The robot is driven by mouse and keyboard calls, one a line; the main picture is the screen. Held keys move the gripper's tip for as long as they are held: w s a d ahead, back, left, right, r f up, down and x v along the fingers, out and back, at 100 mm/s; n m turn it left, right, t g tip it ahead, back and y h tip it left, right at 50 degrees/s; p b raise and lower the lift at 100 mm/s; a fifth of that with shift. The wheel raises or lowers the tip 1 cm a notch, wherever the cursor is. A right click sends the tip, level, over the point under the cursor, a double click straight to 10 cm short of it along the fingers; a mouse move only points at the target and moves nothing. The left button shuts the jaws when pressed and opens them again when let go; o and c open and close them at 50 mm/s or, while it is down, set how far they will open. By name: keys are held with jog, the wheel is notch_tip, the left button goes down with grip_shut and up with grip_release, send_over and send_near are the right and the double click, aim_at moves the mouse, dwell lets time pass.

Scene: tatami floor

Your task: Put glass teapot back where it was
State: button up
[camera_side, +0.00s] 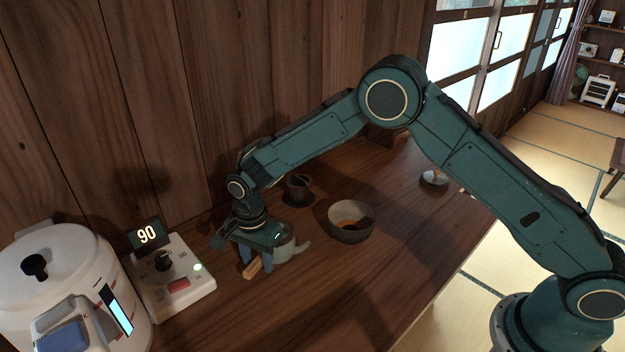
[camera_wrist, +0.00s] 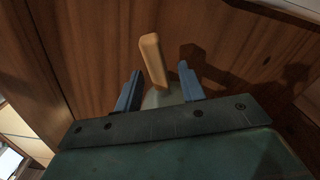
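The glass teapot (camera_side: 285,246) is at the near left of the wooden table, partly hidden by my gripper. Its spout points right, and its light wooden handle (camera_side: 252,268) sticks out at the left, low near the table. My gripper (camera_side: 257,262) is lowered over the handle with its blue fingers spread. In the wrist view the handle (camera_wrist: 152,60) stands between the two fingers (camera_wrist: 160,88), with a visible gap on each side. The teapot's body is mostly hidden there. Whether the teapot's base touches the table is hard to see.
A bowl with brown contents (camera_side: 352,222) stands right of the teapot. A dark cup (camera_side: 298,188) is behind. A control box reading 90 (camera_side: 172,278) and a white appliance (camera_side: 70,280) stand left. A small metal-topped object (camera_side: 433,180) is far right. The front tabletop (camera_side: 330,300) is clear.

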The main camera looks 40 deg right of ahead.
notch_tip(320, 180, up, 11)
jog(key=shift+f, duration=0.2)
dwell(0.3)
dwell(0.4)
jog(key=s+d+r+n+t, duration=0.1)
jog(key=s+d+r+n, duration=0.2)
jog(key=s+d+r, duration=0.5)
jog(key=s+d+r+n+t, duration=0.25)
jog(key=s+d+r, duration=0.25)
jog(key=r, duration=0.5)
jog(key=s+d+n+t, duration=0.1)
jog(key=s+d+n, duration=0.2)
jog(key=s, duration=0.7)
jog(key=s+d+n+t, duration=0.1)
jog(key=s+d+n, duration=0.3)
jog(key=s, duration=0.6)
jog(key=shift+n, duration=0.45)
